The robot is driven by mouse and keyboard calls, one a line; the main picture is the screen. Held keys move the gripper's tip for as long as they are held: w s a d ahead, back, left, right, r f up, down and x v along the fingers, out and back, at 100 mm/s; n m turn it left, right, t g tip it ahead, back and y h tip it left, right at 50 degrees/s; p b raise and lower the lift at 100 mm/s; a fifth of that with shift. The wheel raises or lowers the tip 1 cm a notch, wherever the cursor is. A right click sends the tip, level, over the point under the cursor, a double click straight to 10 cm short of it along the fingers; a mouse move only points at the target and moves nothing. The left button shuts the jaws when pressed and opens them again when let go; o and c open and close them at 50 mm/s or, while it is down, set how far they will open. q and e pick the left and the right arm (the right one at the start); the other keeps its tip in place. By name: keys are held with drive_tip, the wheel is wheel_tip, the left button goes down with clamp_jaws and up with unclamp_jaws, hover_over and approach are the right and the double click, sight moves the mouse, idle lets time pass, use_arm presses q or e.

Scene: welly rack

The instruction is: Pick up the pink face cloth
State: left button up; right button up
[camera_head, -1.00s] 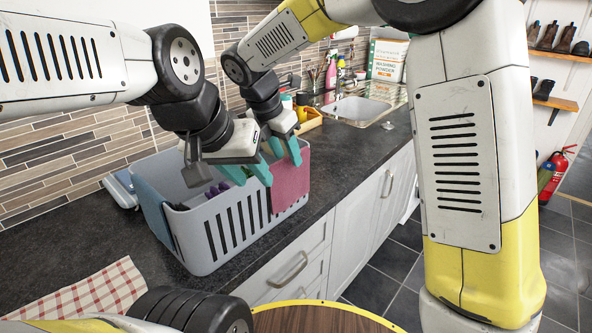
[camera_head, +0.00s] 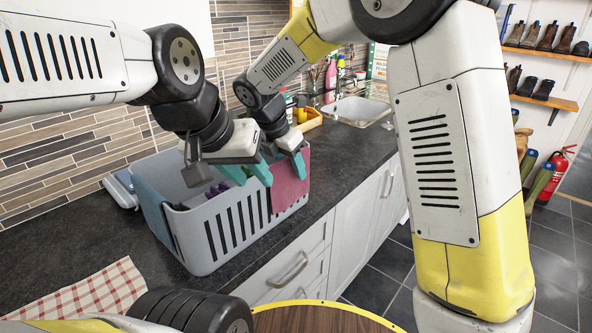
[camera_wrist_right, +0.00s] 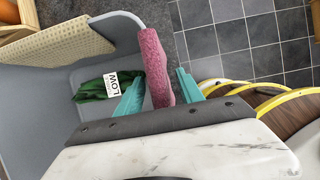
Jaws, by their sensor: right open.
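My right gripper (camera_head: 288,172) is open at the cloth's top edge. In the right wrist view the cloth (camera_wrist_right: 153,62) runs between the two teal fingers (camera_wrist_right: 158,92), one on each side, with gaps visible. My left gripper (camera_head: 248,178) is above the basket, just left of the right gripper; its teal fingers look apart, with nothing visible between them.
A blue-grey cloth (camera_head: 152,207) hangs on the basket's left end. A green item with a white label (camera_wrist_right: 112,84) lies inside the basket. A checked cloth (camera_head: 85,293) lies on the dark counter (camera_head: 45,238). The sink (camera_head: 357,110) is behind, to the right.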

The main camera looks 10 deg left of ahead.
drive_tip(key=shift+f, duration=0.1)
drive_tip(key=shift+c, duration=0.3)
clamp_jaws()
